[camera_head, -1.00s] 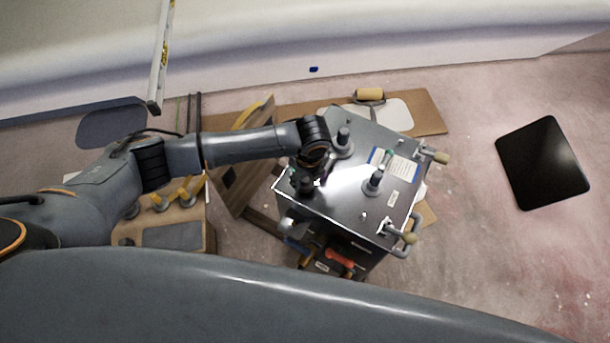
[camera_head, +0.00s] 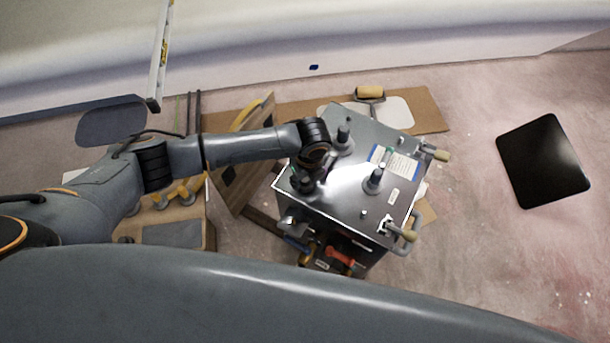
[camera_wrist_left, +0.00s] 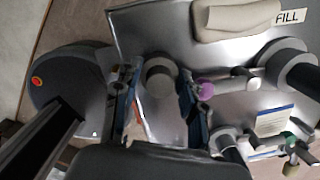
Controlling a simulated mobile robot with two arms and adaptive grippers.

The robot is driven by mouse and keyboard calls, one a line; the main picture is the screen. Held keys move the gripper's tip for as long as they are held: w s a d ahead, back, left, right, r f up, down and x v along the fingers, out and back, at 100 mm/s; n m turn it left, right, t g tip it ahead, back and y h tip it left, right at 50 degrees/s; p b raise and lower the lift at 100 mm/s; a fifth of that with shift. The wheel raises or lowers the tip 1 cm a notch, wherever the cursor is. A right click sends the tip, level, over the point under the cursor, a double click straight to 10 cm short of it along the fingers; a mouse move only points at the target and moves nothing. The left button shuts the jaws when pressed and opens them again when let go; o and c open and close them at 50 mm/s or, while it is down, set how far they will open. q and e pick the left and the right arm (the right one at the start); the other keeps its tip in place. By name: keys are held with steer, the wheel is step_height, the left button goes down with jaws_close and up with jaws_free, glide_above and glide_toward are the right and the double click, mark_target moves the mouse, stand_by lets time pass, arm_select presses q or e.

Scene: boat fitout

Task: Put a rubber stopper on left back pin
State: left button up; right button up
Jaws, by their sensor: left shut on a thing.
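The metal box (camera_head: 340,200) stands in the middle of the head view, with upright dark pins on grey round bases on its top. One pin (camera_head: 343,135) is at the back and another (camera_head: 375,180) is at the right. My left gripper (camera_head: 304,186) is over the left part of the top and hides what is under it. In the left wrist view my left gripper (camera_wrist_left: 157,98) is shut on a round grey piece (camera_wrist_left: 160,72), which looks like the stopper. I cannot tell whether it touches a pin. My right gripper is not in view.
Pipe handles with tan ends (camera_head: 437,154) stick out at the box's right side. A paint roller (camera_head: 369,93) lies behind it on a brown board (camera_head: 425,110). A black panel (camera_head: 543,161) lies at the right, with clear floor between it and the box.

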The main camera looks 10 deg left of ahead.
arm_select(q)
steer(key=shift+f, duration=0.15)
steer(key=o, duration=1.2)
steer(key=o, duration=0.6)
step_height(320, 180, up, 9)
steer(key=p, duration=0.9)
steer(key=shift+f, duration=0.25)
